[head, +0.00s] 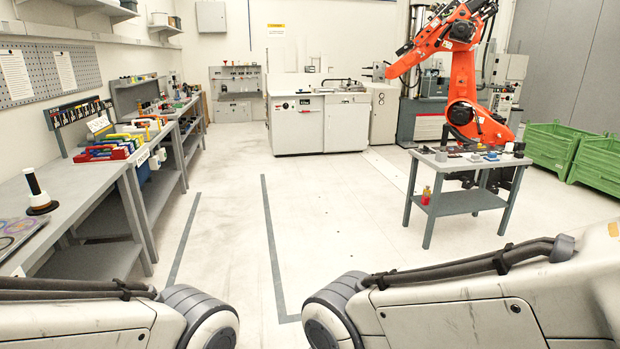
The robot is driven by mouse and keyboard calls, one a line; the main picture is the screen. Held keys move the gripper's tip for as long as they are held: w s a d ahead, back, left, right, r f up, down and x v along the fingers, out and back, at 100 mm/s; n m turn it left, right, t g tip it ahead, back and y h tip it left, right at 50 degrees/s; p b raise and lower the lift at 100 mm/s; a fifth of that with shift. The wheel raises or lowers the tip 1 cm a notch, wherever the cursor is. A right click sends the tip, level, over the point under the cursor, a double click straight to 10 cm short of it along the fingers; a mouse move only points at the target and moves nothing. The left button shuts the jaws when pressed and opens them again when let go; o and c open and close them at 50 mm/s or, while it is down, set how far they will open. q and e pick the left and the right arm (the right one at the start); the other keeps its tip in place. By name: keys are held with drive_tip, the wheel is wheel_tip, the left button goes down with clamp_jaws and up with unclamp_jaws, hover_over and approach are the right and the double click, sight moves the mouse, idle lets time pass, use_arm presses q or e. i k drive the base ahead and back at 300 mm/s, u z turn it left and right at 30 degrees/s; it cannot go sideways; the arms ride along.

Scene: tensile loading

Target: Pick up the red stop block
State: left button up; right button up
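A small red item with a yellowish top (426,196) shows at the left side of the grey table (452,165) on the right. It is too small to tell whether it is the red stop block. A red piece (95,155) also lies among coloured parts on the left bench, and its exact shape is unclear. Neither of my grippers is in view. Only upper links of my left and right arms show at the bottom corners, far from both red items.
Workbenches (60,203) line the left wall. A large orange robot arm (460,60) stands behind the grey table. Green crates (553,146) are at the far right and a white machine (298,127) at the back. The middle floor (310,215) is clear.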

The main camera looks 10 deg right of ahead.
sight(425, 200)
drive_tip(key=i, duration=2.9)
drive_tip(key=z, duration=2.45)
drive_tip(key=i, duration=2.5)
drive_tip(key=u, duration=1.6)
